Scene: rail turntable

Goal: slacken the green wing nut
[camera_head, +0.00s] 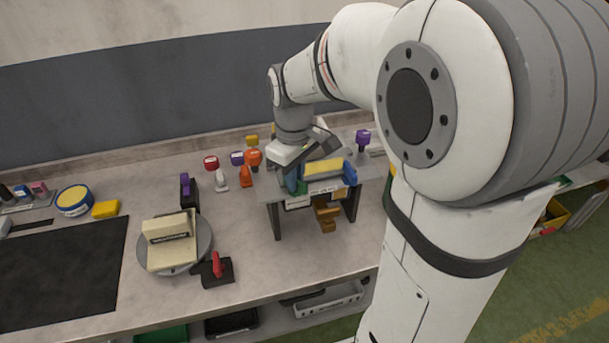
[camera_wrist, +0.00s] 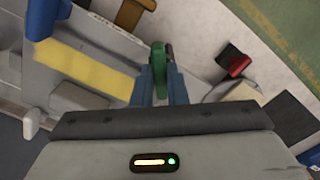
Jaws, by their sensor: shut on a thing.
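The green wing nut (camera_wrist: 158,62) shows upright between the two blue-grey fingertips of my gripper (camera_wrist: 162,80) in the wrist view. My gripper is shut on it, with one finger on each side. In the head view my gripper (camera_head: 290,182) points down at the left end of a small raised grey stand (camera_head: 366,180).
Left of the stand is a round turntable (camera_head: 203,249) bearing a cream block (camera_head: 172,228). A red-handled clamp (camera_head: 217,266) and a purple-handled one (camera_head: 186,185) flank it. Red and orange knobs (camera_head: 254,158) stand behind my gripper. A dark mat (camera_head: 60,270) covers the left.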

